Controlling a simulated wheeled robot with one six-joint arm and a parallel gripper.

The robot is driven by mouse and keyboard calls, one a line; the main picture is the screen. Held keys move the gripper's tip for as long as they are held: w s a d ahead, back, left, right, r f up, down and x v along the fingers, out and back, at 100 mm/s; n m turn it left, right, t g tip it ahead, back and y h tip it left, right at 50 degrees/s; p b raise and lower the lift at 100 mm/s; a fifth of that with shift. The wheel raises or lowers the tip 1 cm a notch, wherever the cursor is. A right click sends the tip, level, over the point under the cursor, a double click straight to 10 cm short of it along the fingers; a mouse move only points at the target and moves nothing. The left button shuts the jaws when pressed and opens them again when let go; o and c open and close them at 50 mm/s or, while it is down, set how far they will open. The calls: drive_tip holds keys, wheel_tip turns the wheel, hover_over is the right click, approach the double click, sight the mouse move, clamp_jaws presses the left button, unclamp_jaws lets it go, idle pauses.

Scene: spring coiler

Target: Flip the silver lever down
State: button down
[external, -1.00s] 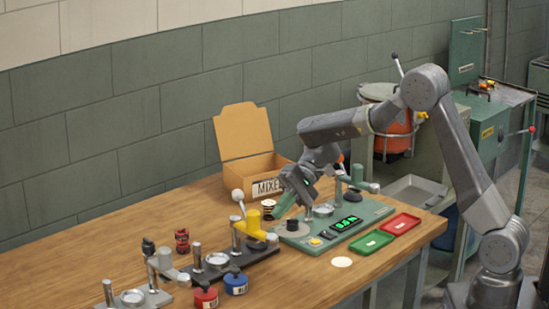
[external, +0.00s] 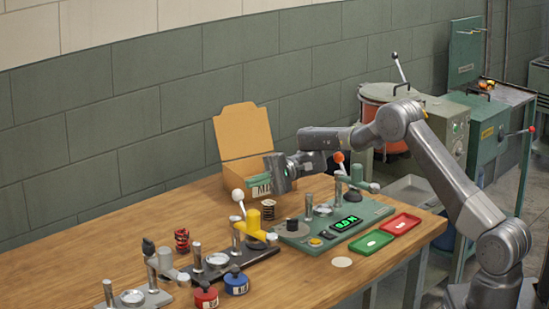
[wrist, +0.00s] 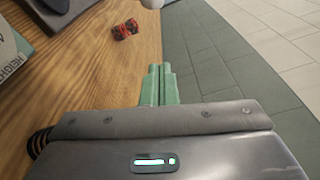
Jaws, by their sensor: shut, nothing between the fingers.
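A silver press (external: 165,263) stands at the front left of the bench, with a black-knobbed lever (external: 149,248) standing up on it. A yellow press (external: 252,221) to its right carries a raised lever with a white knob (external: 238,196). The green station's press (external: 356,178) has an upright lever with an orange knob (external: 338,157).
A cardboard box (external: 241,172) stands behind my wrist. A dark spring (external: 269,208) stands in front of the box, and a red spring (external: 182,240) lies farther left. Red (external: 206,295) and blue (external: 236,281) knobbed pieces sit at the front. Green (external: 371,243) and red (external: 400,223) trays lie right.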

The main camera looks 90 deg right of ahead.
sight(237, 192)
drive_tip(key=shift+w+a+r+p, duration=0.15)
drive_tip(key=shift+w+a+p, duration=0.55)
drive_tip(key=shift+a, duration=0.65)
drive_tip(key=shift+w+a+r+p, duration=0.1)
drive_tip(key=shift+w+a+p, duration=0.6)
drive_tip(key=shift+a, duration=0.7)
drive_tip(key=shift+w+a+r+p, duration=0.15)
drive_tip(key=shift+w+a+p, duration=0.3)
drive_tip(key=shift+w+a, duration=0.7)
drive_tip(key=shift+s+a+b, duration=0.25)
drive_tip(key=shift+a+b, duration=0.05)
drive_tip(key=shift+b, duration=0.25)
drive_tip(key=s+a+r+n+t+y+b, duration=0.1)
drive_tip(key=s+a+n+b, duration=0.9)
drive_tip(key=b, duration=2)
drive_tip(key=r+n, duration=0.1)
drive_tip(key=n, duration=0.1)
drive_tip(key=shift+s+a+r+n+y+b, duration=0.15)
drive_tip(key=shift+s+n+y+b, duration=0.05)
drive_tip(key=shift+n+y+b, duration=0.1)
